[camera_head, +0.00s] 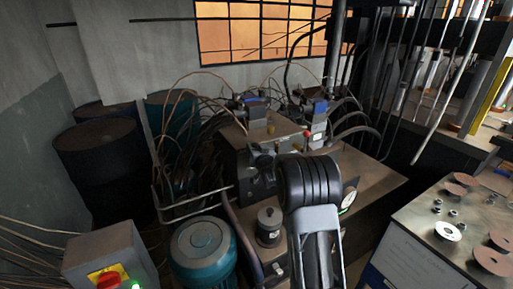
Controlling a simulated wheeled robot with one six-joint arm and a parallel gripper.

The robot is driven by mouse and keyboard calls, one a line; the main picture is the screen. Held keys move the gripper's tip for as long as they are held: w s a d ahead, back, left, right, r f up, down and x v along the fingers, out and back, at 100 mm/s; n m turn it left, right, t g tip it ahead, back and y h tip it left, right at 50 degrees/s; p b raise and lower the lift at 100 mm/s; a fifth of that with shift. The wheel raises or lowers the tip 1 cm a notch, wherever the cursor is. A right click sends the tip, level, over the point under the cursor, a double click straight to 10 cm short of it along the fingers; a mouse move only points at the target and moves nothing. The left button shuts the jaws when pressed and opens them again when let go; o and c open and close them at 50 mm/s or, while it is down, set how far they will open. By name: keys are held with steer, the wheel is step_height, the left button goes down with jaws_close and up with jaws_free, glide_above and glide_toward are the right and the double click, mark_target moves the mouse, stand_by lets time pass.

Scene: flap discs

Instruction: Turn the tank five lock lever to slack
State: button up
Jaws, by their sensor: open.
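My arm rises from the bottom of the view and bends at a dark ringed joint over the hydraulic power unit. I see no part that I can clearly tell as the tank five lock lever; my arm hides part of the unit. A small red knob (307,133) shows on the block's right side. Nothing shows held in the gripper.
A teal motor (203,250) and a grey canister (269,227) stand in front of the unit. A grey switch box (108,258) is at lower left, dark drums (97,155) behind it. A bench (415,213) with discs and nuts is at right. Hoses crowd the back.

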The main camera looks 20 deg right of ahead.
steer(key=shift+w, duration=0.15)
jaws_close()
stand_by(0.5)
